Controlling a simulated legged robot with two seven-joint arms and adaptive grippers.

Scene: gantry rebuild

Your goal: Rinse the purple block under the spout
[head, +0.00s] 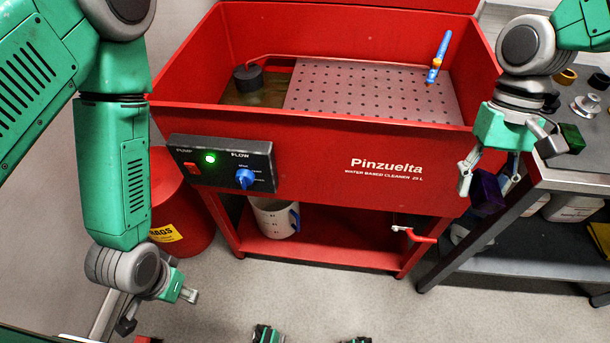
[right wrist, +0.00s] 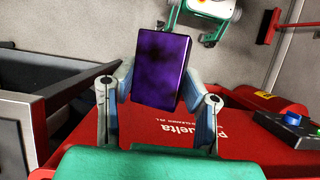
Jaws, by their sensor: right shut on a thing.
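The purple block (head: 487,190) hangs between the fingers of my right gripper (head: 474,182), in front of the right end of the red washer, outside the basin. In the right wrist view the block (right wrist: 160,70) fills the space between both fingers and has dark smudges on its face. The spout (head: 438,58), blue with an orange lower part, stands at the right of the basin above the perforated grey tray (head: 365,90). My left gripper (head: 158,311) is low at the left, fingers apart and empty.
The red washer's front wall (head: 310,150) lies between the block and the tray. Its control panel (head: 222,163) has a lit green light and a blue flow knob (head: 245,179). A dark bench (head: 570,175) stands close at right. A red bin (head: 180,215) stands at left.

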